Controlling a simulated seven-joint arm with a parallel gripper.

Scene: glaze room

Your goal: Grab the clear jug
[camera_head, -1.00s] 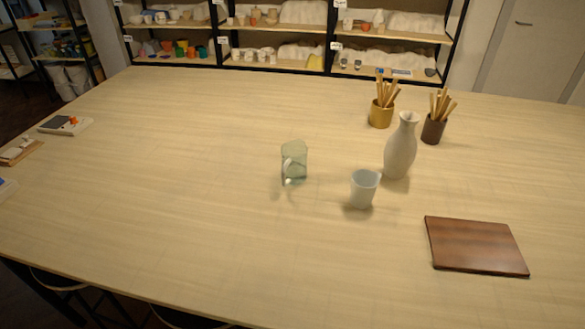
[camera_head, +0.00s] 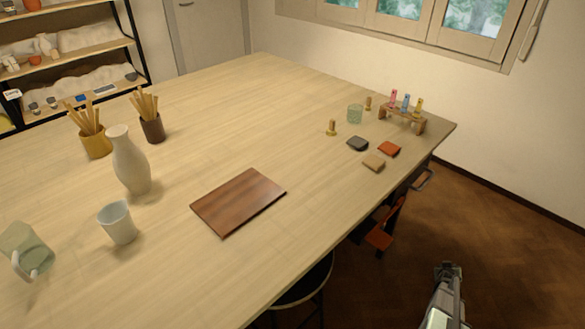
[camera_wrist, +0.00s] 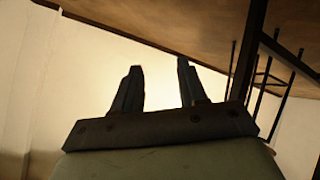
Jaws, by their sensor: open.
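The clear jug (camera_head: 24,247) is greenish and see-through with a pale handle. It stands on the wooden table at the far left in the head view, close to the picture's edge. My gripper (camera_wrist: 157,75) is open and empty in the wrist view, its two fingers apart. In the head view, my arm's end (camera_head: 447,272) shows at the lower right, off the table's edge above the floor and far from the jug. The jug does not show in the wrist view.
A white cup (camera_head: 117,223), a pale vase (camera_head: 130,163) and two brush pots, one yellow (camera_head: 95,145) and one brown (camera_head: 153,129), stand near the jug. A brown board (camera_head: 238,202) lies mid-table.

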